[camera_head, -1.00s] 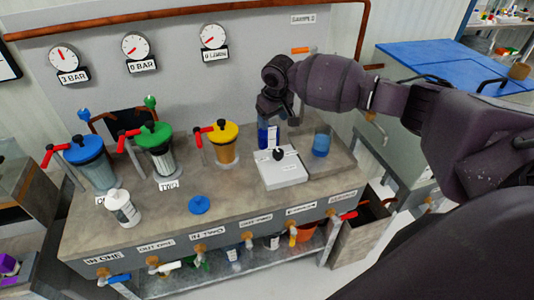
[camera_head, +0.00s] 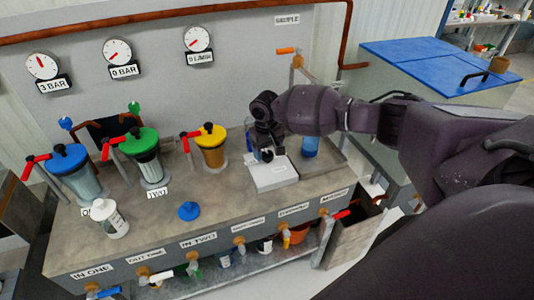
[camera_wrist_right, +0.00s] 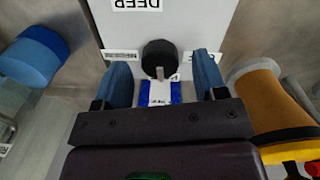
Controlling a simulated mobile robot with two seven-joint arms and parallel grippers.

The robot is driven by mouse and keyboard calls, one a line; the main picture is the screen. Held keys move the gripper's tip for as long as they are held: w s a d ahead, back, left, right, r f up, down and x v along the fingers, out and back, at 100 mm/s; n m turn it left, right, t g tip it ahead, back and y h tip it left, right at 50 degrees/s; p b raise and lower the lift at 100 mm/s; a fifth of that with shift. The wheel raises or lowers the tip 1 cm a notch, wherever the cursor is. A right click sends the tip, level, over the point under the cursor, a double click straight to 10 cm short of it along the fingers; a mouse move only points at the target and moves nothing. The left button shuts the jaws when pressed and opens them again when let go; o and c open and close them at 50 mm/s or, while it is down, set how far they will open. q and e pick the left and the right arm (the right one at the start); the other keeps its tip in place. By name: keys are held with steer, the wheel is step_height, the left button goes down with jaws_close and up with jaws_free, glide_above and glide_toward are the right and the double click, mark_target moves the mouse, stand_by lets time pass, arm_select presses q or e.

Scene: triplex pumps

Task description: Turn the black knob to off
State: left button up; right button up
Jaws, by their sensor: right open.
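The black knob (camera_wrist_right: 159,58) sits on a white box (camera_wrist_right: 190,22) in the right wrist view. In the head view the white box (camera_head: 272,177) stands on the bench, and the knob is mostly hidden by my right gripper (camera_head: 266,152). In the wrist view my right gripper (camera_wrist_right: 163,80) is open. Its two blue-grey fingers lie left and right, with the knob just beyond and between their tips. I cannot tell whether they touch it. My left gripper is not in view.
A blue-and-white item (camera_wrist_right: 160,93) shows between the fingers. A blue container (camera_head: 309,146) stands right of the box. A yellow-lidded filter (camera_head: 211,146) stands to the left. A blue lid (camera_head: 189,210) and white bottle (camera_head: 109,218) are on the bench.

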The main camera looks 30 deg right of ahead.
steer(key=shift+f, duration=0.6)
steer(key=c, duration=0.8)
steer(key=shift+c, duration=0.6)
steer(key=shift+r, duration=0.1)
